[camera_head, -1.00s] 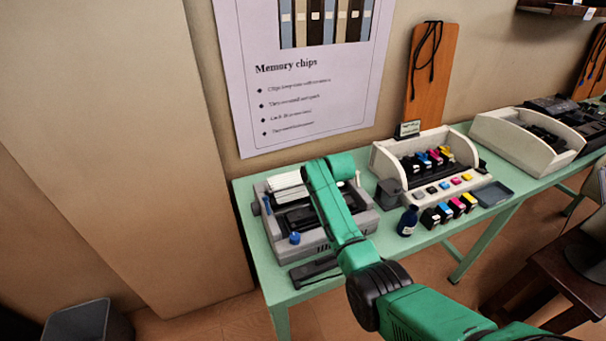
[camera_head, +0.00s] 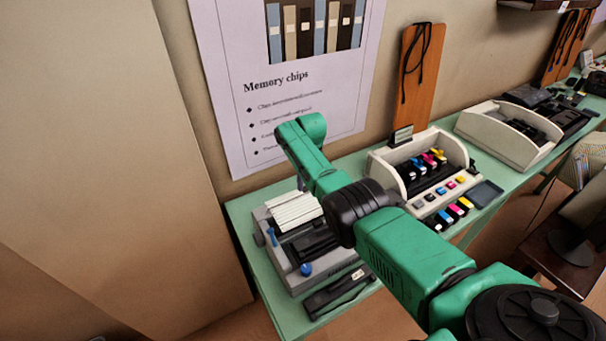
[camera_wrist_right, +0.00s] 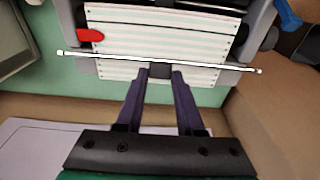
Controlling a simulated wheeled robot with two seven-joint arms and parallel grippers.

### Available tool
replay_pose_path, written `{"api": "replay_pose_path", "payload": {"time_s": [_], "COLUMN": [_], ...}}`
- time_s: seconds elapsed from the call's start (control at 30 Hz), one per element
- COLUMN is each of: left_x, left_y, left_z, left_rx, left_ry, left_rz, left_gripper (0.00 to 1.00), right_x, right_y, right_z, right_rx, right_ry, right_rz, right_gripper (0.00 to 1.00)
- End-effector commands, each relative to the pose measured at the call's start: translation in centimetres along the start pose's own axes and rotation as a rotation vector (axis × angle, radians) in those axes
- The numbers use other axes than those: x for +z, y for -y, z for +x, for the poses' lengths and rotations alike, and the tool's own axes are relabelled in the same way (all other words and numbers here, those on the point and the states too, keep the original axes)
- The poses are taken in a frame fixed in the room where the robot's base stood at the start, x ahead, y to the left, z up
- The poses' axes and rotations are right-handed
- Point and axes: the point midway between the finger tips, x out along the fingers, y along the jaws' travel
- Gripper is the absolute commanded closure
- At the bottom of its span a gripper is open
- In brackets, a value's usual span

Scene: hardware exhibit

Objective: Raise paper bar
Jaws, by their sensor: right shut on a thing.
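The dot-matrix printer (camera_head: 325,275) stands at the left end of the green table, with striped white paper (camera_head: 294,211) at its back. In the right wrist view, the thin white paper bar (camera_wrist_right: 110,57) crosses the striped paper (camera_wrist_right: 200,78). A small dark block (camera_wrist_right: 160,70) sits at the bar's middle. My right gripper (camera_wrist_right: 161,75) has its two dark fingers closed on this block. In the head view my green right arm hides most of the gripper. My left gripper is in neither current view.
A cream rack with coloured ink cartridges (camera_head: 385,165) stands right of the printer, and another cream device (camera_head: 500,140) stands farther right. A dark flat object (camera_head: 338,292) lies in front of the printer. The poster (camera_head: 290,90) hangs on the wall behind.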

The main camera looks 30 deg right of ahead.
Motion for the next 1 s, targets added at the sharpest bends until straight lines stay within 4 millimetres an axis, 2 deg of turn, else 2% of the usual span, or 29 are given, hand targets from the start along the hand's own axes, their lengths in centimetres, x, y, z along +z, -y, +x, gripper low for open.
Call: {"api": "replay_pose_path", "payload": {"time_s": [0.1,0.47,0.5,0.57,0.87,1.0], "left_x": [0.0,0.3,0.4,0.4,0.4,0.3], "left_y": [0.0,-0.1,-0.1,-0.1,-0.1,-0.1], "left_z": [-0.2,-0.1,-0.1,-0.1,-0.2,-0.7], "left_rx": [0.000,0.001,0.001,0.001,0.001,0.001], "left_ry": [0.001,0.006,0.007,0.007,0.007,0.007], "left_rz": [0.000,0.000,0.000,0.000,0.000,-0.001], "left_gripper": [0.50,0.50,0.50,0.50,0.50,0.50], "right_x": [0.7,0.9,0.9,0.9,0.6,0.4], "right_y": [0.3,0.3,0.3,0.3,0.2,0.2], "right_z": [0.6,0.8,0.8,0.7,0.3,-0.8], "right_rx": [-0.008,-0.010,-0.010,-0.009,-0.005,-0.004], "right_ry": [0.028,0.036,0.036,0.034,0.025,0.022], "right_rz": [0.000,0.000,0.000,0.000,0.000,-0.001], "right_gripper": [1.00,1.00,0.56,0.33,0.32,0.32]}}
